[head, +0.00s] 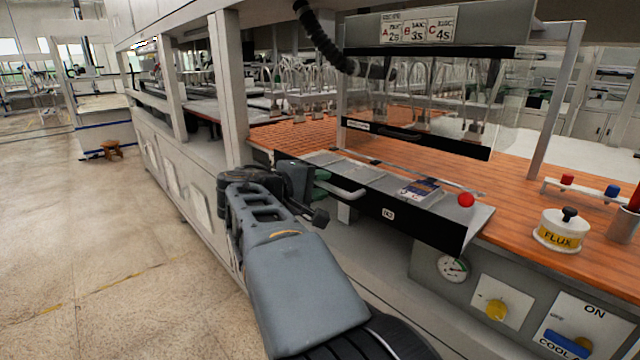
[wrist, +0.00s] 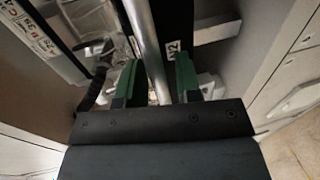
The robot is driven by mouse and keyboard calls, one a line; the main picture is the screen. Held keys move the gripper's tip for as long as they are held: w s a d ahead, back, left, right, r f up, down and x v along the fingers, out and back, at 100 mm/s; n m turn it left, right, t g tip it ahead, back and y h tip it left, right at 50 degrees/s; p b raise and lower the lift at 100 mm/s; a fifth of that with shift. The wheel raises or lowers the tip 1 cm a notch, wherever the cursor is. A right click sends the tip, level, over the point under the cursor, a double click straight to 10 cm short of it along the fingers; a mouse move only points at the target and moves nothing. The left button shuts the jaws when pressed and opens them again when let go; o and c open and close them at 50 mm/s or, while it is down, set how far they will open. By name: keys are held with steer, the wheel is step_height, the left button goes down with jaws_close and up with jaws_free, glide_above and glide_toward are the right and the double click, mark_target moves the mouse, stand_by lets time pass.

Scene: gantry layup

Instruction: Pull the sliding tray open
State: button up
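The sliding tray (head: 345,172) is a grey, shallow tray with a black front panel and a small white label, set along the edge of the orange-brown bench. A light metal bar handle (head: 345,191) stands out from its front near the left end. My gripper (head: 321,184) is at this handle, with green fingers. In the wrist view the metal bar handle (wrist: 149,40) runs between the two green fingers (wrist: 158,82), which stand apart with narrow gaps beside the bar. Contact with the bar is not clear. The fingertips are partly hidden in the head view.
A blue-and-white item (head: 420,189) and a red ball (head: 466,200) are at the tray's right part. A clear shield (head: 420,125) hangs above. A white FLUX pot (head: 560,230) stands on the bench at right. A gauge and knobs sit below.

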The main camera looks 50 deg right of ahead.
steer(key=shift+o, duration=0.5)
steer(key=shift+d, duration=0.15)
steer(key=v, duration=1.4)
steer(key=shift+d, duration=0.1)
